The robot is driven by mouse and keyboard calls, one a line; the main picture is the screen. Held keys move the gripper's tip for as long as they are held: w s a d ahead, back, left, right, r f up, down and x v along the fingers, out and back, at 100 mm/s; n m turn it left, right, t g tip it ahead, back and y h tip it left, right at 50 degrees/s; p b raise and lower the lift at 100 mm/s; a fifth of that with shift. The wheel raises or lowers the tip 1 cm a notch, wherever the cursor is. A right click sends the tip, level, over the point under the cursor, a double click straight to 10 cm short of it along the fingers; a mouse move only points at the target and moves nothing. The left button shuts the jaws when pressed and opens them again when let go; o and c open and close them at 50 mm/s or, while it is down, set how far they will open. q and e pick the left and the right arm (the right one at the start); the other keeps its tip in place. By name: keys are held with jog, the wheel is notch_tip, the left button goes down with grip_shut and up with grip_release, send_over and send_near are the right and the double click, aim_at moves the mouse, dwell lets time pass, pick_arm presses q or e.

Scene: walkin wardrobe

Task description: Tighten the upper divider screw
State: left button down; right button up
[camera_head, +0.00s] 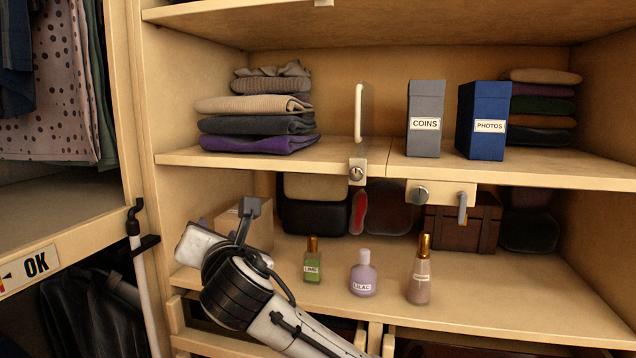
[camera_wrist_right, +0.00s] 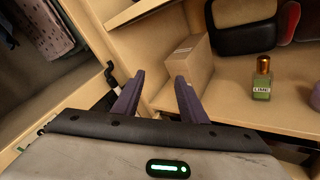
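A round metal screw with a slot (camera_head: 356,174) sits in a small plate on the upper shelf's front edge, below a thin upright divider with a white front edge (camera_head: 359,112). A second round metal screw (camera_head: 420,195) sits on a wider plate to the right, under the shelf. I cannot tell for sure which is the upper divider screw. My left gripper is not in view.
Green (camera_head: 312,262), lilac (camera_head: 363,274) and pinkish (camera_head: 420,272) bottles stand on the lower shelf. A cardboard box (camera_wrist_right: 187,62) is just beyond my right fingers. Coins (camera_head: 426,105) and photos (camera_head: 482,100) boxes and folded clothes (camera_head: 258,125) fill the upper shelf. A small grey lever (camera_head: 462,207) hangs beside the second screw.

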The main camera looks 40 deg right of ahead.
jog(key=s+d+r+n+h, duration=0.1)
jog(key=s+d+r+h, duration=0.3)
jog(key=r, duration=0.8)
jog(key=s+d+r+n+h, duration=0.15)
jog(key=s+r+h, duration=0.35)
jog(key=r, duration=0.7)
jog(key=s+d+r+h, duration=0.3)
jog(key=s+r, duration=0.3)
jog(key=r, duration=0.6)
jog(key=p+x, duration=0.4)
jog(key=x, duration=0.6)
jog(key=shift+s+d, duration=0.25)
jog(key=shift+r, duration=0.1)
grip_shut()
